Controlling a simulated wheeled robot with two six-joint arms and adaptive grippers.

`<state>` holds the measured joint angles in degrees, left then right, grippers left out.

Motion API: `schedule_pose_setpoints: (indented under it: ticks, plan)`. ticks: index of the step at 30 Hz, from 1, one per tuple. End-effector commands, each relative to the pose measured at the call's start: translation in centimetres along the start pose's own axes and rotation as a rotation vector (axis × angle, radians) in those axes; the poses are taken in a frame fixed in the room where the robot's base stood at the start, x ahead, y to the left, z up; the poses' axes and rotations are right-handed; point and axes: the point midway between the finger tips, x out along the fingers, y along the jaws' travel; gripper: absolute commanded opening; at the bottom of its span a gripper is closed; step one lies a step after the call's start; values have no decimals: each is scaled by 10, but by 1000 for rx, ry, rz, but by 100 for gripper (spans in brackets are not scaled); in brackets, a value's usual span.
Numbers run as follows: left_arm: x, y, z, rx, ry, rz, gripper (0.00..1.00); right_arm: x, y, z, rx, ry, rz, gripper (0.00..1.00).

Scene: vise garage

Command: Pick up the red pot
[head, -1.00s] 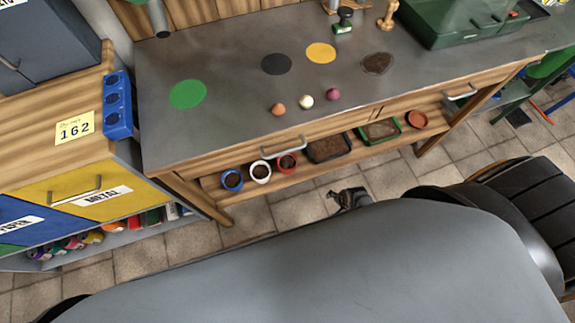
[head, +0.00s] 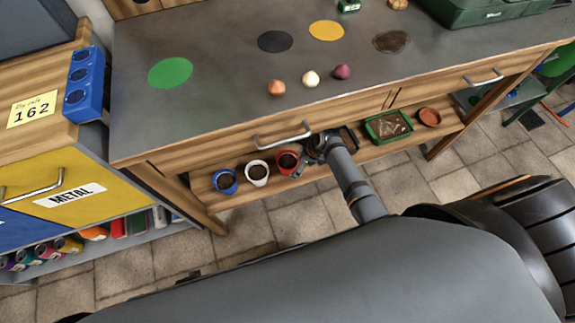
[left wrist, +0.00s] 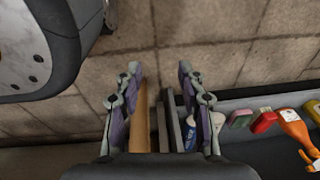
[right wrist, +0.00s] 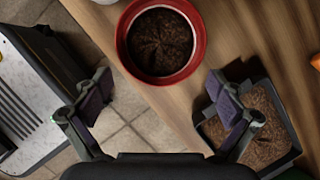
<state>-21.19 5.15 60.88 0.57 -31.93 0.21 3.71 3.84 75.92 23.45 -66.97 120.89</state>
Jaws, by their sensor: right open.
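The red pot (head: 285,168) is filled with dark soil and stands upright on the low wooden shelf under the workbench, right of a white pot. In the right wrist view the red pot (right wrist: 123,45) is at the top centre, seen from above. My right gripper (right wrist: 158,84) is open and empty, its fingers spread apart just below the pot in the picture and not around it. In the head view my right gripper (head: 307,163) is beside the pot's right side. My left gripper (left wrist: 159,72) is open and empty over the floor, and is out of the head view.
A white pot (head: 259,179) and a blue pot (head: 226,186) stand left of the red pot. A dark soil tray (right wrist: 285,158) is close on its right, then a green tray (head: 372,135). The bench drawer handle (head: 282,140) overhangs the shelf.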

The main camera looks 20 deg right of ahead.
Motion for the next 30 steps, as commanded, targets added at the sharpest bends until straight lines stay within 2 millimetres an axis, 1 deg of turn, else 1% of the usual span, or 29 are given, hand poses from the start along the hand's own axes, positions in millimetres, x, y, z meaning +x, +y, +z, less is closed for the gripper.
schedule_pose_setpoints:
  ticks: [1,3,9,11,12,14,16,20,24,30]
  plan:
    - [2,0,-2,0,1,0,40,5,0,8,0,-2,1,95]
    - [1,0,-6,0,3,0,40,7,0,14,-1,0,0,95]
    - [-1,0,-8,0,1,0,40,9,0,20,-1,1,0,95]
    - [0,0,-9,0,1,0,40,12,0,25,-1,-1,0,95]
    - [0,1,-12,0,4,1,40,14,0,32,-2,-2,0,95]
    - [-2,2,-24,-1,11,3,40,29,0,28,0,2,2,95]
    - [-8,4,-37,-1,13,7,40,44,0,28,-1,1,1,95]
    - [-25,9,-53,-3,7,16,40,56,0,28,-1,2,0,95]
    - [-37,11,-61,-4,1,21,40,62,0,29,-1,2,-1,95]
    - [-40,12,-62,-4,0,22,40,62,0,29,-1,2,-2,95]
